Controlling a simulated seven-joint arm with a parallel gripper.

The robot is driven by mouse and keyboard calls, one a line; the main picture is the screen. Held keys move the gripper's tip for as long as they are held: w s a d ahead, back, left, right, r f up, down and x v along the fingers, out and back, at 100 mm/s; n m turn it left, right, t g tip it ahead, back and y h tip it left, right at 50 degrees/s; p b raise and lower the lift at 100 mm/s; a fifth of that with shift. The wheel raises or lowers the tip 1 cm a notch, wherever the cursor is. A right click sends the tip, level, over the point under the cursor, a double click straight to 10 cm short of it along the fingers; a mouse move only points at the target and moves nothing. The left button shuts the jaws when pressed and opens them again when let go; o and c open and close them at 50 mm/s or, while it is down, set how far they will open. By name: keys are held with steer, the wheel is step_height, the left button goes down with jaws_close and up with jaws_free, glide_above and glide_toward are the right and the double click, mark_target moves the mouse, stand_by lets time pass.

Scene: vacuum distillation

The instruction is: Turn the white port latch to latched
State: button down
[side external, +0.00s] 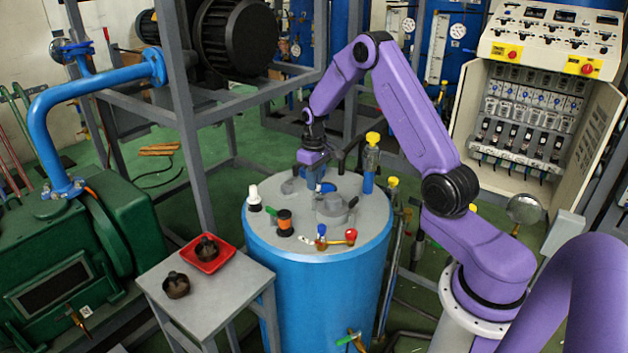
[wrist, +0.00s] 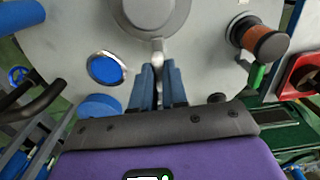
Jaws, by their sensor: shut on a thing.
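The port (wrist: 155,15) is a round grey lid on the tank top, cut off by the upper edge of the wrist view. The pale latch (wrist: 157,58) extends from its rim to my fingertips. My gripper (wrist: 158,76) points at the port, its two blue fingers closed on the latch's end, which they partly hide. In the side view, my gripper (side external: 313,183) is low over the back of the tank top, behind the grey port fittings (side external: 332,208). The latch cannot be made out there, and its exact angle is unclear.
The blue tank (side external: 318,285) also carries a white-topped knob (side external: 254,197), an orange-banded cylinder (side external: 284,222), a red-ended valve (side external: 350,236) and a yellow-topped blue post (side external: 370,165). A side table (side external: 205,310) with a red tray (side external: 209,255) stands left.

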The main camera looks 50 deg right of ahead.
steer(key=c, duration=1.2)
jaws_free()
steer(key=shift+o, duration=0.2)
step_height(320, 180, up, 18)
steer(key=shift+f, duration=0.25)
